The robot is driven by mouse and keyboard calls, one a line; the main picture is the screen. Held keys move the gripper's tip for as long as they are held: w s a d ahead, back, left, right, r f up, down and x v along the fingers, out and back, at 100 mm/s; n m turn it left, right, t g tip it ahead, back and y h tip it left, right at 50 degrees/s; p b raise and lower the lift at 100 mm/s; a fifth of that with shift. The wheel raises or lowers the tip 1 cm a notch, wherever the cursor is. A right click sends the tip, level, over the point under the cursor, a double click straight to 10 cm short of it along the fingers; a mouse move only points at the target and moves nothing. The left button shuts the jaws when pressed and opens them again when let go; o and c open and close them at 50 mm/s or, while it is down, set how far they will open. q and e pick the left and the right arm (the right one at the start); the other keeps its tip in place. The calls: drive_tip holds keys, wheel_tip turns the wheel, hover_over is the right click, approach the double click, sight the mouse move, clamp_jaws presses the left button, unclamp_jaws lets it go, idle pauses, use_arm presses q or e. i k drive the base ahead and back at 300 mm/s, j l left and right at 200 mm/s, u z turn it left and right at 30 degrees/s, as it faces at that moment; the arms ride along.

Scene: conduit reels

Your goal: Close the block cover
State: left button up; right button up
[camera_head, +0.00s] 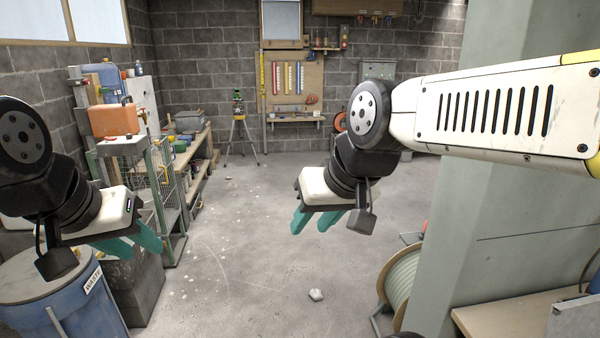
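I cannot make out a block cover in the head view. My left gripper (134,246) hangs at the left above the floor, near the blue drum, with its two teal fingers apart and nothing between them. My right gripper (311,226) hangs near the middle of the view over the floor. Its teal fingers also stand apart with nothing between them. Neither gripper is seen touching anything.
A blue drum (62,300) stands at lower left, next to a wire-mesh cart (160,190). A reel (402,278) stands against the green pillar (500,225) at right. A wooden bench top (505,318) is at lower right. The middle floor (250,265) is mostly clear, with a small pale lump (316,294).

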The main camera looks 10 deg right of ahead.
sight(578, 315)
drive_tip(key=i+z, duration=0.2)
drive_tip(key=i, duration=0.7)
drive_tip(key=i+j+z, duration=0.2)
drive_tip(key=i, duration=0.75)
drive_tip(key=z, duration=0.5)
drive_tip(key=i+z, duration=0.15)
drive_tip(key=z, duration=0.8)
drive_tip(key=i+j+z, duration=0.1)
drive_tip(key=z, duration=2.25)
drive_tip(key=i+l+u, duration=0.25)
drive_tip(key=u, duration=0.2)
drive_tip(key=i+l+u, duration=0.25)
drive_tip(key=l+u, duration=0.2)
